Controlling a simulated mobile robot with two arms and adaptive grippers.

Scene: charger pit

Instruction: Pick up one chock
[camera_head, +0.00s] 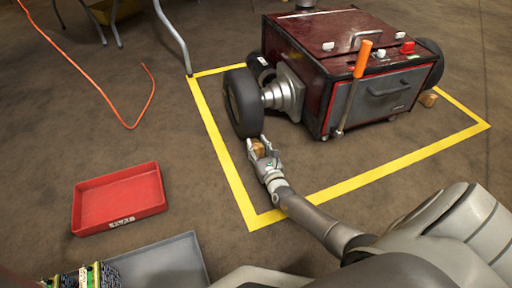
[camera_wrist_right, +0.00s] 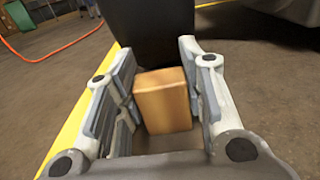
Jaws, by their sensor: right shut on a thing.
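A tan wooden chock (camera_head: 258,149) is between the fingers of my right gripper (camera_head: 263,153), close to the black wheel (camera_head: 243,102) of the dark red cart. The right wrist view shows the chock (camera_wrist_right: 163,100) between the two fingers, with the dark tyre (camera_wrist_right: 150,30) just beyond it. My right gripper (camera_wrist_right: 160,95) is shut on the chock. I cannot tell whether the chock touches the tyre or the floor. A second chock (camera_head: 428,99) lies on the floor by the cart's far right wheel. My left gripper is not in view.
The dark red cart (camera_head: 345,60) stands within a yellow floor outline (camera_head: 222,150), an orange-handled lever (camera_head: 362,58) on its front. A red tray (camera_head: 120,197) and a grey tray (camera_head: 165,265) lie at left. An orange cable (camera_head: 95,82) runs across the floor at upper left.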

